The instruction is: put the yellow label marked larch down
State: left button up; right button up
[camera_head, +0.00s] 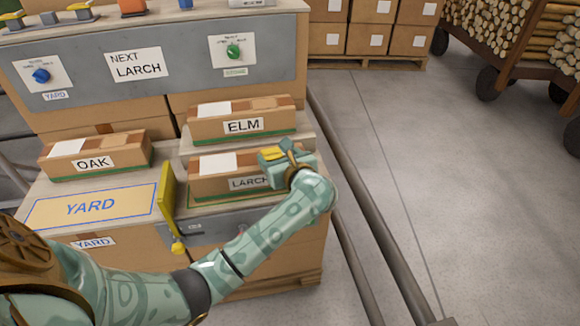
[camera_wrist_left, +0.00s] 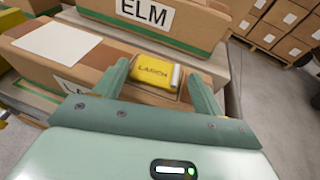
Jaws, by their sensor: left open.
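The yellow label marked LARCH (camera_wrist_left: 152,69) lies face up on top of the cardboard LARCH box (camera_head: 217,181), at its right end. The label also shows as a small yellow patch in the head view (camera_head: 271,153). My left gripper (camera_head: 285,160) is over that end of the box. In the left wrist view its open fingers (camera_wrist_left: 160,84) stand on either side of the label, with gaps showing. The gripper hides part of the box's front and its right end in the head view. My right gripper is not in view.
The ELM box (camera_head: 213,124) stands just behind on a raised step. The OAK box (camera_head: 120,162) and the YARD panel (camera_head: 60,210) are to the left. A yellow lever (camera_head: 167,204) stands between the YARD panel and the LARCH box. Open floor (camera_head: 480,170) lies right.

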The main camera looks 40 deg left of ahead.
pick_arm(q)
jog(key=p+v, duration=0.5)
jog(key=v, duration=0.6)
jog(key=shift+s+d, duration=0.25)
jog(key=shift+d, duration=0.05)
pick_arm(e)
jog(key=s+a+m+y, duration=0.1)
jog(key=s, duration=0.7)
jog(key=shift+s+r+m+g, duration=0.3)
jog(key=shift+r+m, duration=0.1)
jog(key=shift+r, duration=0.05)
